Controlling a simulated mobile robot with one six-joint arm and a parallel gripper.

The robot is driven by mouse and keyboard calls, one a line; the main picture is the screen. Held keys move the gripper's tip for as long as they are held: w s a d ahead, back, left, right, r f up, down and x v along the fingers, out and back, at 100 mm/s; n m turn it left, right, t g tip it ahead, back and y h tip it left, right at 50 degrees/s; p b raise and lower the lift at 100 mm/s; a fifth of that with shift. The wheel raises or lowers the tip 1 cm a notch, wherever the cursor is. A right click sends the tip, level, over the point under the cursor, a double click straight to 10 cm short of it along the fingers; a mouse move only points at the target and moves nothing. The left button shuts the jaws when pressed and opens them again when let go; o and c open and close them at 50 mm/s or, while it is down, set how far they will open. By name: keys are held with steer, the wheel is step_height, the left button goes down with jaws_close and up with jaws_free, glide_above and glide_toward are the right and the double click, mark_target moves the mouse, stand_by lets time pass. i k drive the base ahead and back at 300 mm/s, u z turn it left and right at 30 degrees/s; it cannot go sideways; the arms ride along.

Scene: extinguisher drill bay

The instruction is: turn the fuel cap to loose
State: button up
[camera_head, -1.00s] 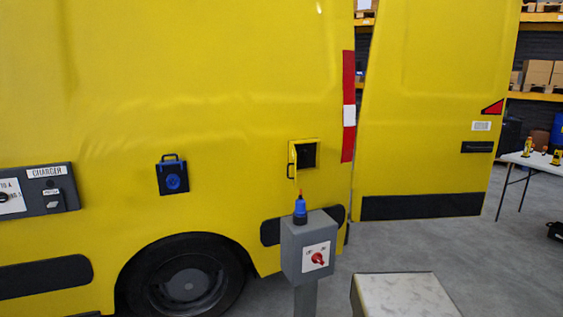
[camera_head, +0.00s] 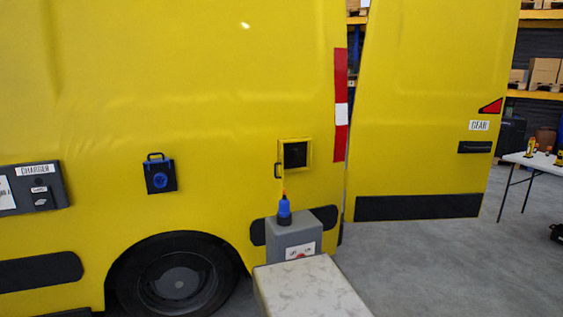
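No part is clearly marked as the fuel cap. A dark plate with a round blue knob (camera_head: 160,181) and a black loop handle on top is on the yellow van's (camera_head: 215,110) side, above the wheel. Farther right is a small yellow-framed recess (camera_head: 308,148) with a dark inside and a handle at its left edge. I cannot make out a cap in it, nor tell whether either part is the fuel cap. The knob's turn position is too small to read. My gripper is not in view.
A grey switch box (camera_head: 284,234) stands before the van with a blue, orange-tipped object (camera_head: 284,210) on top. A pale block (camera_head: 310,290) in front hides its lower part. A charger panel (camera_head: 42,190) is at left, a white table (camera_head: 540,160) at right.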

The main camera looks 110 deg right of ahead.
mark_target(294, 154)
steer(key=u, duration=0.25)
steer(key=k, duration=2.6)
steer(key=z, duration=1)
